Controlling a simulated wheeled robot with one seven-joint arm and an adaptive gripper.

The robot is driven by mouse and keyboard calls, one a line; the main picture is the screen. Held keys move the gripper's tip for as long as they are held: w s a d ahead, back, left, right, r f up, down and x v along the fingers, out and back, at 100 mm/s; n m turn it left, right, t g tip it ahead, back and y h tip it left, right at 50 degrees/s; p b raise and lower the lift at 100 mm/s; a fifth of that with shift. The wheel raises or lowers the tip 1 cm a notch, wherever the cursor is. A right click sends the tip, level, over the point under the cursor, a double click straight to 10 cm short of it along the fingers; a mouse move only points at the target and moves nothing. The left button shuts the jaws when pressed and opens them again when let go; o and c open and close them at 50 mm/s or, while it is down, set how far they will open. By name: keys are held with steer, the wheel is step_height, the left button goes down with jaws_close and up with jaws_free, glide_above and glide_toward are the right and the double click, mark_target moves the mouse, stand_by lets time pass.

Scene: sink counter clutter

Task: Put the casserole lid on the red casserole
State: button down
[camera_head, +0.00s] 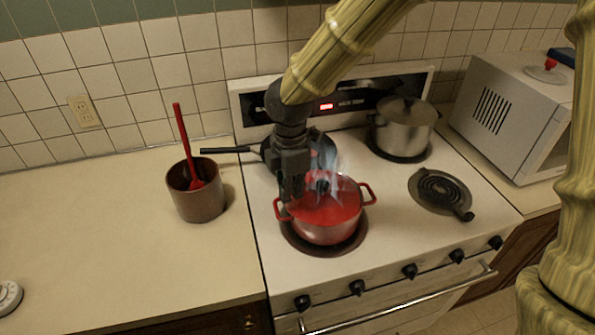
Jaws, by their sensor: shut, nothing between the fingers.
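The red casserole (330,232) stands on the front left burner of the stove, with red loop handles at its left and right. A red round surface (335,212) fills its top. I cannot tell for sure whether this is the casserole lid seated on it or the inside. A dark knob-like spot and pale translucent streaks show above it. My gripper (294,194) points down over the casserole's left rear edge. It is shut and empty; its fingertips are hard to make out, and I cannot tell whether they touch the casserole.
A dark pan (325,150) lies behind the casserole, partly hidden by my gripper. A steel pot (404,137) stands at the back right. The front right burner (440,190) holds a small dark item. A red-knobbed disc (545,73) lies on the microwave (510,110). A utensil crock (196,198) stands left.

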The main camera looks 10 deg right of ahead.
mark_target(307, 198)
steer(key=shift+w+d+f+p, duration=0.1)
steer(key=shift+d+f+p, duration=0.15)
steer(key=shift+d+p, duration=0.05)
steer(key=shift+w+d+f+p, duration=0.1)
steer(key=shift+w+d+p, duration=0.15)
steer(key=shift+d, duration=0.6)
steer(key=shift+w+d+p, duration=0.1)
steer(key=shift+d+p, duration=0.2)
steer(key=shift+d, duration=0.55)
